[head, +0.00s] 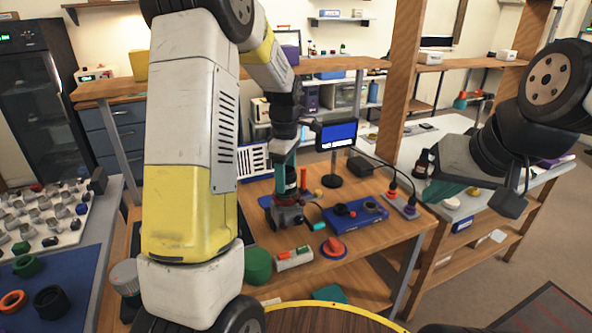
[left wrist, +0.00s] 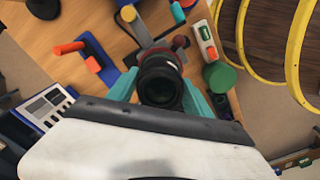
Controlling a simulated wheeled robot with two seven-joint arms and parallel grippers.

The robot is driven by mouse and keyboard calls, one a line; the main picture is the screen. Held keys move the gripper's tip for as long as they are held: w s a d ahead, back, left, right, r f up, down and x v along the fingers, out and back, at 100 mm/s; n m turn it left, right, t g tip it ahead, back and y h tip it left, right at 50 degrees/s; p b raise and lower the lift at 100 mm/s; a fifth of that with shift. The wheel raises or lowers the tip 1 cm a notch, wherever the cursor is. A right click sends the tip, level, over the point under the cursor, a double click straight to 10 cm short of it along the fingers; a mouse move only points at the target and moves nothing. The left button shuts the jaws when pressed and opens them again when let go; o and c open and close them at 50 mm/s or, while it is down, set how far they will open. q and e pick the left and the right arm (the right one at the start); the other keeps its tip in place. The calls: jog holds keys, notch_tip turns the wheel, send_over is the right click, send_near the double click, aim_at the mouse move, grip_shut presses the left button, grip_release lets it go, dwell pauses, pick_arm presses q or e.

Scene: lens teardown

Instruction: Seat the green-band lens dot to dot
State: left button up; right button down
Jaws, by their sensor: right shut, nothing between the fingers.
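My left gripper (head: 290,180) has teal fingers closed on both sides of a black lens (left wrist: 160,82), in the middle of the left wrist view. The lens stands upright at the grey camera body (head: 288,216) in the head view; I cannot tell whether it touches the body. In the left wrist view, the lens hides most of the body. My right gripper (head: 439,191) is shut and empty, over the pale bench at the right.
A blue tray (head: 345,222) with dark round parts lies right of the camera body. A red knob (head: 333,248), a white block (head: 293,259) and a green cylinder (head: 257,266) stand in front. A display (head: 337,135) stands behind.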

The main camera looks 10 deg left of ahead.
pick_arm(q)
jog(key=shift+o, duration=1.4)
notch_tip(320, 180, up, 6)
jog(key=shift+r, duration=0.9)
